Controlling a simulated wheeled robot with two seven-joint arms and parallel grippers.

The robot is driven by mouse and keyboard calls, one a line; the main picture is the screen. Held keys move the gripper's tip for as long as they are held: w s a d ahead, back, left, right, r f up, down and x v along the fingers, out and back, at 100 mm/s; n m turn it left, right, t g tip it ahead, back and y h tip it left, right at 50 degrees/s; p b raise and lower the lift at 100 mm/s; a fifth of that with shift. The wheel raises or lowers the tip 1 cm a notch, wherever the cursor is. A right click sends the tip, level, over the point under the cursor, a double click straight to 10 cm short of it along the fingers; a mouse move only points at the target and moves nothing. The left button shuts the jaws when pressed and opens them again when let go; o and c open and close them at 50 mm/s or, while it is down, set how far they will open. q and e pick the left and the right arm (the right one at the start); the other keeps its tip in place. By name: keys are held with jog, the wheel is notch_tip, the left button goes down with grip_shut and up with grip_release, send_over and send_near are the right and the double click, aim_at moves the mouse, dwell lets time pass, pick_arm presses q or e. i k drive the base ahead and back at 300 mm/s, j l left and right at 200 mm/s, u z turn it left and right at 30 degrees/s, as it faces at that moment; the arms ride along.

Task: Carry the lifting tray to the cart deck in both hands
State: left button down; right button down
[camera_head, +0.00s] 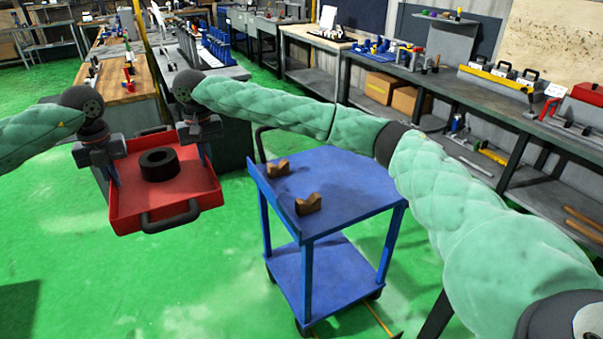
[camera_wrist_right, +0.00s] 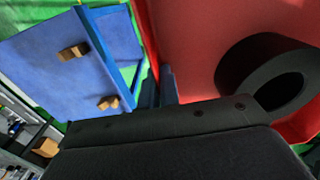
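The red lifting tray (camera_head: 196,193) hangs above the green floor at the left of the head view, left of the blue cart. A thick black ring (camera_head: 160,165) lies in it; the ring also shows in the right wrist view (camera_wrist_right: 238,68). My left gripper (camera_head: 114,180) is at the tray's left wall, my right gripper (camera_head: 209,155) at its right wall. Both appear shut on the walls, though the fingertips are small or partly hidden. The cart deck (camera_head: 340,183) is blue and lies to the right of the tray, apart from it.
Two brown V-shaped blocks (camera_head: 278,168) (camera_head: 308,205) stand on the deck's left part; its right part is bare. My right arm crosses above the deck's back. A workbench (camera_head: 140,78) stands behind the tray, and a long bench (camera_head: 480,100) runs along the right.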

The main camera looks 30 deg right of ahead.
aim_at(342, 175)
jog(key=k+l, duration=0.1)
jog(key=l, duration=0.25)
jog(key=k+l, duration=0.15)
jog(key=l, duration=0.25)
jog(key=k+l, duration=0.1)
jog(key=l, duration=1.35)
jog(key=i+l, duration=0.15)
jog(key=l, duration=0.2)
jog(key=i+l, duration=0.1)
jog(key=l, duration=0.25)
jog(key=i+l, duration=0.15)
jog(key=l, duration=0.2)
jog(key=i+l, duration=0.2)
jog(key=i, duration=0.2)
